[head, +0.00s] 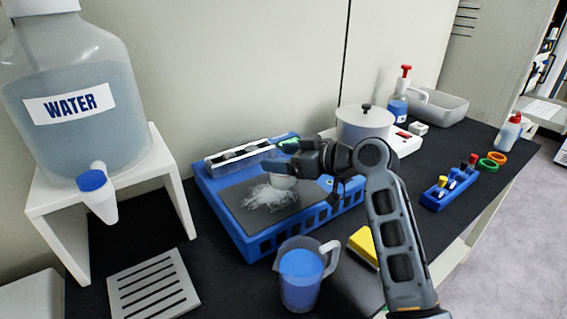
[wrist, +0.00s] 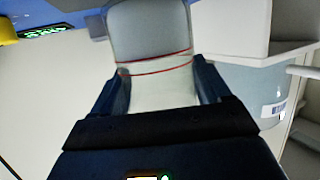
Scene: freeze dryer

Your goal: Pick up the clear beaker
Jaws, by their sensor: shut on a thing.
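The clear beaker (wrist: 150,62) fills the upper middle of the wrist view, with thin red lines around it. My gripper (wrist: 161,88) has a dark finger on each side of it and is shut on it. In the head view my gripper (head: 276,160) is over the blue device (head: 235,222) with the grey top plate. The beaker (head: 284,182) shows there only as a small clear shape below the fingers, partly hidden. I cannot tell whether it touches the plate. White shards (head: 268,198) lie on the plate near it.
A water jug (head: 75,110) on a white stand (head: 180,190) is at left. A jug of blue liquid (head: 300,280) and a yellow block (head: 363,245) are in front. A white pot (head: 364,125), a blue rack (head: 447,190) and bottles stand to the right.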

